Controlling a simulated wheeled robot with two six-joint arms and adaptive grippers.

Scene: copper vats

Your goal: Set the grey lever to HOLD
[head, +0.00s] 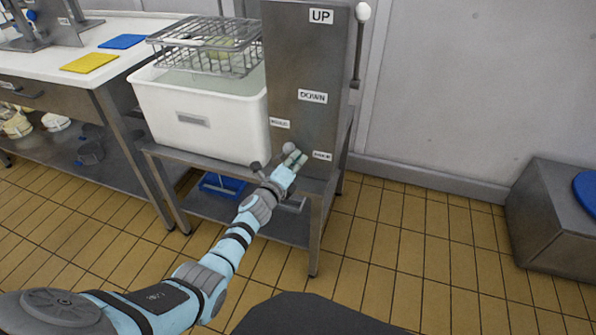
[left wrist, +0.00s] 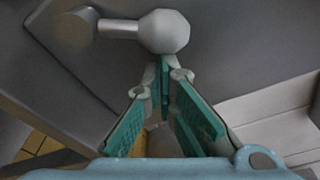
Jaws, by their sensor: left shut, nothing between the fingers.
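The grey lever's round knob (head: 288,148) shows low on the front of the steel panel (head: 295,70), between two small labels. One label (head: 280,123) is up and left of it, the other (head: 322,155) to its right; both are too small to read surely. In the left wrist view the knob (left wrist: 164,32) sits on a short rod running left to the panel. My left gripper (head: 298,158) is shut and empty, its tips close by the knob. In the left wrist view its fingertips (left wrist: 164,80) lie just below the knob; contact is unclear. My right gripper is out of view.
Larger labels read UP (head: 321,16) and DOWN (head: 312,96). A white-knobbed lever (head: 361,14) is on the panel's right side. A white vat (head: 205,118) with a wire basket (head: 205,48) stands left of the panel. The floor to the right is clear up to a grey box (head: 550,225).

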